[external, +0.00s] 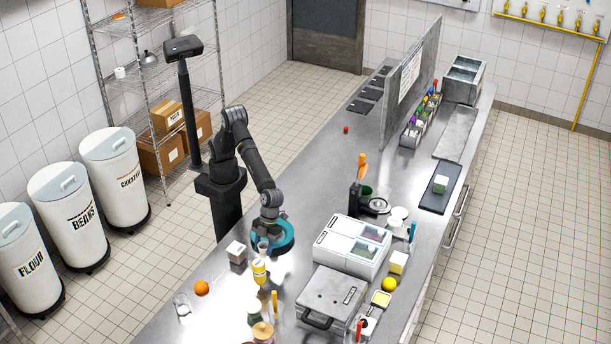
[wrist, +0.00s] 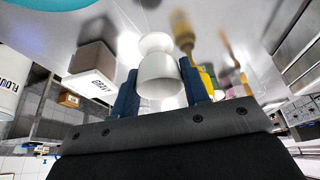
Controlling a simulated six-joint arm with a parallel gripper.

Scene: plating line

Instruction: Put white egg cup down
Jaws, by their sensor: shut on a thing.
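The white egg cup (wrist: 159,75) is between the two blue fingers of my gripper (wrist: 160,88) in the wrist view. My gripper is shut on it. The cup's round foot points away from the wrist camera, toward the shiny counter. I cannot tell whether the foot touches the counter. In the external view my gripper (external: 262,247) is low over the steel counter (external: 322,181), at the near-left edge of a teal round object (external: 287,237). The cup is small and hard to make out there.
A grey-brown box (external: 237,252) with a white label stands left of my gripper. A white two-bin unit (external: 350,245) stands to the right.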

